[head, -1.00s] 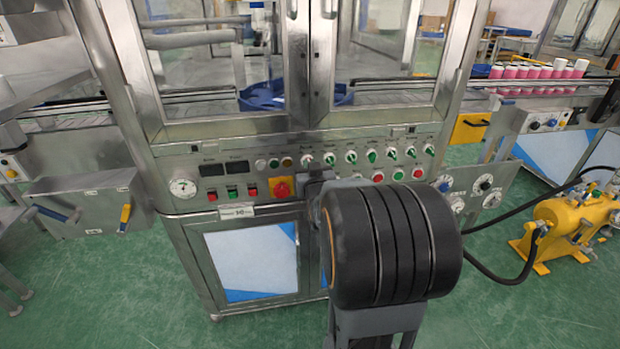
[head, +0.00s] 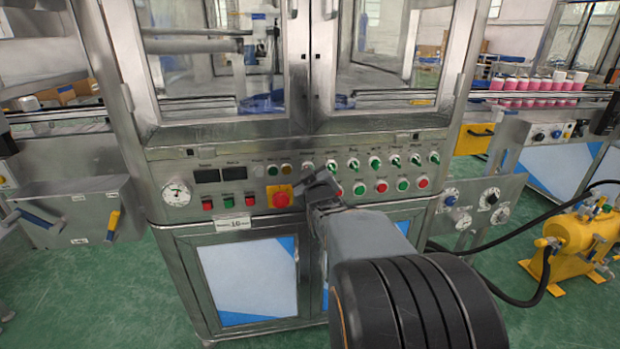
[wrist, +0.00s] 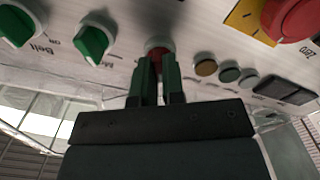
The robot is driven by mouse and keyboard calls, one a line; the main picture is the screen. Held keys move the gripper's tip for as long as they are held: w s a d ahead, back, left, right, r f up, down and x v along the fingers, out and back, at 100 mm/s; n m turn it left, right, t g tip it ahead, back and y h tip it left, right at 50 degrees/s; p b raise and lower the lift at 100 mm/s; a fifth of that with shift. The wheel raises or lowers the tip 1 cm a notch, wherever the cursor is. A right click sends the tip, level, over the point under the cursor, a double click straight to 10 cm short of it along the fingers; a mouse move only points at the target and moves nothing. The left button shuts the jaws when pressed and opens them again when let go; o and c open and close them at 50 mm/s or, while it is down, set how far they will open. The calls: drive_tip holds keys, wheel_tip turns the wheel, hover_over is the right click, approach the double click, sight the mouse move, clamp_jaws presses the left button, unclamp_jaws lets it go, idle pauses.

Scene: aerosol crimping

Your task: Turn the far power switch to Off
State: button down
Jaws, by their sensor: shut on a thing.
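A round switch with a pale ring and a reddish middle (wrist: 157,46) sits on the machine's control panel (head: 160,152), and I take it for the power switch. My gripper (wrist: 158,77) is shut on its knob; the fingers cover most of it, so its turn position cannot be told. In the head view my gripper (head: 308,183) is at the panel, right of the red emergency stop button (head: 281,198), and largely hides the switch. In the wrist view the label of this switch cannot be read.
Green selector switches (head: 353,164) continue rightward along the panel, with green and red push buttons below. Small indicator lights (wrist: 205,67) and the large red button (wrist: 292,18) are close by in the wrist view. A yellow tank (head: 570,235) with hoses stands right.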

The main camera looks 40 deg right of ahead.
idle(0.3)
drive_tip(key=c, duration=1.2)
unclamp_jaws()
